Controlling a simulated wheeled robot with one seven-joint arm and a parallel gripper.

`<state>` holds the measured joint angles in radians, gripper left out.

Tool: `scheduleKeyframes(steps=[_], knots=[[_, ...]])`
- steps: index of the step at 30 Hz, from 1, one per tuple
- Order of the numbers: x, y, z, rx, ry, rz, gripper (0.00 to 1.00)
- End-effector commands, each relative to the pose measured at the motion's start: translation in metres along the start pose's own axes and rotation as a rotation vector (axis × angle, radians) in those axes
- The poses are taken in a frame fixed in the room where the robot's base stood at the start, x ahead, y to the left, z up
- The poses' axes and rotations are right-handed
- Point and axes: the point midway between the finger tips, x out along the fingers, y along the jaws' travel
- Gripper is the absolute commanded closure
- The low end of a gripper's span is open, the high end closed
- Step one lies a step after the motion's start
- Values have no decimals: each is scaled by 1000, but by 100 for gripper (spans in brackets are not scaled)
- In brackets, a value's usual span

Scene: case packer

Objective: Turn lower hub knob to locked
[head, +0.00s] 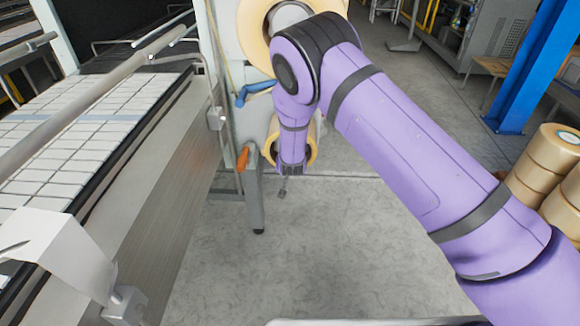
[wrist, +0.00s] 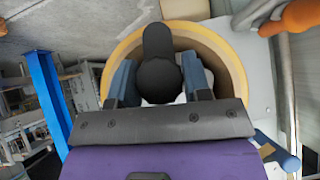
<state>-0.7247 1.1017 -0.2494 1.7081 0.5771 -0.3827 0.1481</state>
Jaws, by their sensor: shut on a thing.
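The lower hub knob (wrist: 158,45) is black, with a round body and one long rounded arm that points up in the wrist view. It sits at the core of the lower tape roll (wrist: 238,72), whose tan ring also shows behind my arm in the head view (head: 313,150). My gripper (wrist: 160,80) is shut on the knob, with one blue-grey finger on each side of its round body. In the head view my arm hides most of the knob and roll. I see no marking that shows the locked position.
An upper tape roll (head: 252,28) is partly behind my arm. A blue lever (head: 255,92) and an orange handle (head: 243,159) stick out left of my gripper. The conveyor (head: 75,140) lies at left. Stacked rolls (head: 545,165) stand at right. The floor between is clear.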

Motion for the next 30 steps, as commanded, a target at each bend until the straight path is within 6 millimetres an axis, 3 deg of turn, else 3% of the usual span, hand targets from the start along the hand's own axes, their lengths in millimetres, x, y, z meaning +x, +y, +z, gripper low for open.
scheduleKeyframes(steps=[26,27,30], knots=[[0,1,-1,-82,1,83,79],[0,1,-1,-82,1,82,53],[0,0,0,-82,1,82,32]])
